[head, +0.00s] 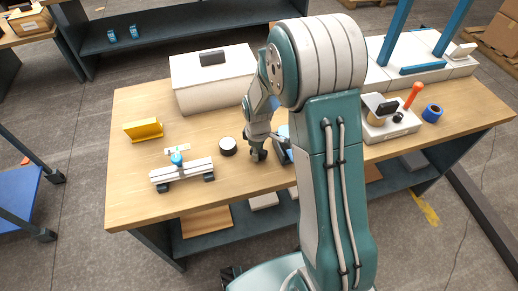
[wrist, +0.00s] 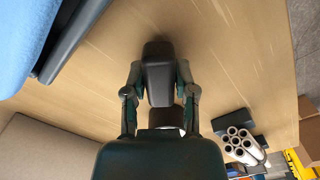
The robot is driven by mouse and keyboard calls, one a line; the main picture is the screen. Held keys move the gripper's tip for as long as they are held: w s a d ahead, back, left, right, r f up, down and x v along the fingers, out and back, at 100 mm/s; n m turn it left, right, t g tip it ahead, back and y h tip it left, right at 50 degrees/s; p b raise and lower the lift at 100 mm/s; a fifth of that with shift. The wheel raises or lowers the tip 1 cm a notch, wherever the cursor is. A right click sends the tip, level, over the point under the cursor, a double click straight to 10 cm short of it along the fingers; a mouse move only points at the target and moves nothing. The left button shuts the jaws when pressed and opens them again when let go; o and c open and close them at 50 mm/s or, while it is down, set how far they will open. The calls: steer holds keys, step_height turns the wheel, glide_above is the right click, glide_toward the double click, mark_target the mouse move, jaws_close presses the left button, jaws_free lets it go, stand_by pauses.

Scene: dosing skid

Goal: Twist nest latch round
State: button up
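A white ribbed fixture (head: 182,174) on dark feet sits near the table's front left. A small blue part with a pale bar (head: 177,157) stands on it; I cannot confirm that this is the latch. The wrist view shows a bundle of white tubes (wrist: 240,146) beside a black block at the lower right, seemingly the fixture. My gripper (head: 258,155) points down above the table, to the right of the fixture and apart from it. In the wrist view its fingers (wrist: 160,75) flank a dark block; I cannot tell whether this is the fingertips or a held thing.
A yellow bracket (head: 143,130) and a white lidded box (head: 212,82) are behind. A tilted blue-faced panel (head: 284,146) is close right of my gripper, partly hidden by my arm.

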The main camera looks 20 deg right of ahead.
steer(key=o, duration=0.6)
steer(key=shift+c, duration=0.2)
steer(key=shift+r, duration=0.15)
steer(key=shift+r, duration=3.4)
steer(key=shift+r, duration=0.15)
steer(key=c, duration=0.3)
step_height(320, 180, up, 2)
steer(key=shift+r, duration=0.15)
steer(key=shift+d+f, duration=0.1)
steer(key=shift+f, duration=4.65)
